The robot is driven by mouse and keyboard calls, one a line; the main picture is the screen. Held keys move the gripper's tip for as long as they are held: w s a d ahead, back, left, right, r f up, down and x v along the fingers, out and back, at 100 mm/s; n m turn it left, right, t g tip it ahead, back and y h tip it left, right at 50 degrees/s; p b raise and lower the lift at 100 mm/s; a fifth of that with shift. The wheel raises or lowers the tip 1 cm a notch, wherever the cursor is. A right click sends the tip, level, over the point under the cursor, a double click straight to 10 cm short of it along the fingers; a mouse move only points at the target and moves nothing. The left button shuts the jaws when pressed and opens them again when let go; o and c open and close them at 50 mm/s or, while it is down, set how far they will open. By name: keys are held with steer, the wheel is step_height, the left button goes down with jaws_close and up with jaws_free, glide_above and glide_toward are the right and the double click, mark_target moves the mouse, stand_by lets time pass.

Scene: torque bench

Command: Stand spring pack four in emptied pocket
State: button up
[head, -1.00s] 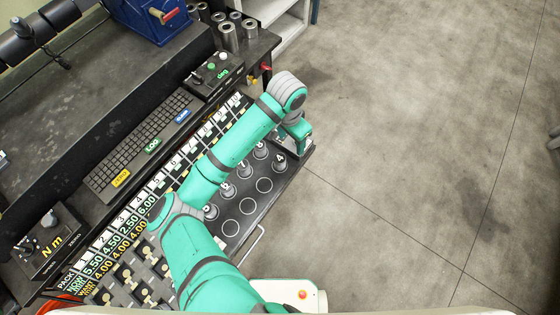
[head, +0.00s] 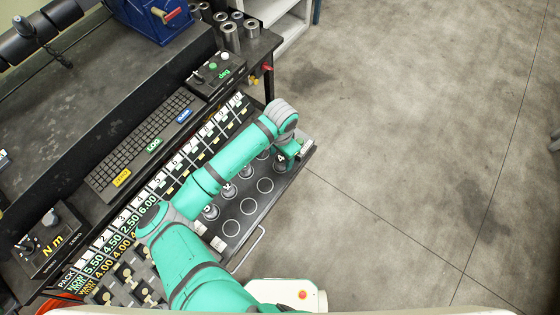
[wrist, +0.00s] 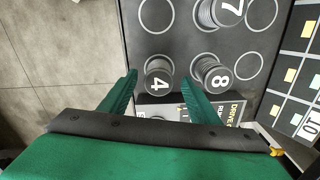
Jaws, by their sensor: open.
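Spring pack four (wrist: 158,80), a short dark coil with a white 4 on its cap, stands upright in a tray pocket at the tray's outer end. It also shows in the head view (head: 282,157). My gripper (wrist: 160,77) is open, with one green finger on each side of pack four and a gap between. In the head view my gripper (head: 289,150) is over that end of the tray. The tray (head: 268,210) has several empty ringed pockets, such as the one beside pack four (wrist: 157,14). I cannot tell which is the emptied pocket.
Pack eight (wrist: 212,74) stands close to the right finger, and pack seven (wrist: 224,12) stands beyond it. Packs two (head: 228,189) and five (head: 209,212) are further along the tray. A number board (head: 150,207) runs along the tray's bench side. Open floor lies to the right.

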steer(key=shift+d+f, duration=0.15)
steer(key=shift+f, duration=0.5)
steer(key=c, duration=1.3)
steer(key=shift+c, duration=0.6)
steer(key=shift+r, duration=0.15)
